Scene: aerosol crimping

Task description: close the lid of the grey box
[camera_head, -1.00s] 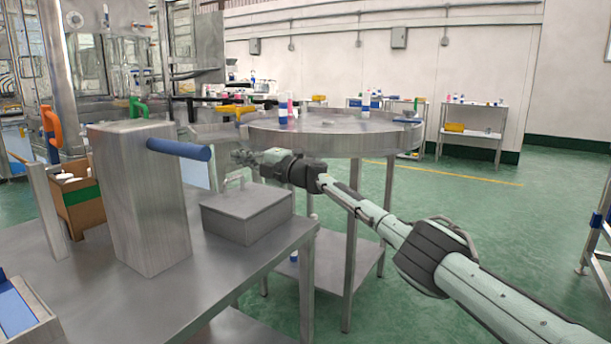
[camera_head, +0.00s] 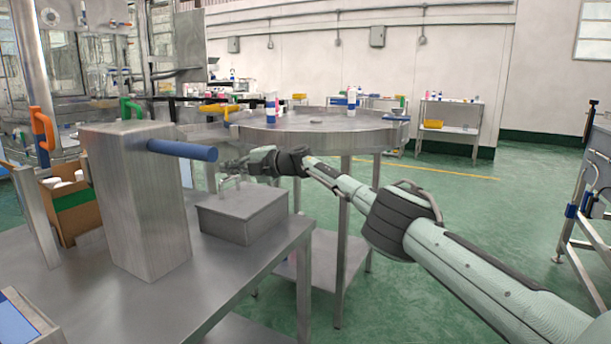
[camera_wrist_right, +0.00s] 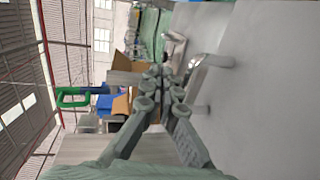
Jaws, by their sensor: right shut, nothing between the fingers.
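The grey box (camera_head: 243,222) sits on the metal table near its far right corner. Its lid (camera_head: 252,203) lies flat on top, and I see no gap along the visible edges. A thin metal handle stands up from the lid; it shows in the right wrist view (camera_wrist_right: 208,62), beside my fingertips. My right gripper (camera_head: 226,168) is shut and empty, just above the lid, close to the handle. In the right wrist view its fingers (camera_wrist_right: 168,82) are together, with the grey lid surface on the right. I cannot tell whether they touch the handle. My left gripper is not in view.
A tall metal block (camera_head: 137,205) with a blue bar (camera_head: 182,150) stands left of the box. A cardboard box (camera_head: 75,208) is behind it. A round metal table (camera_head: 310,136) with bottles stands beyond my right arm. The table front (camera_head: 215,290) is clear.

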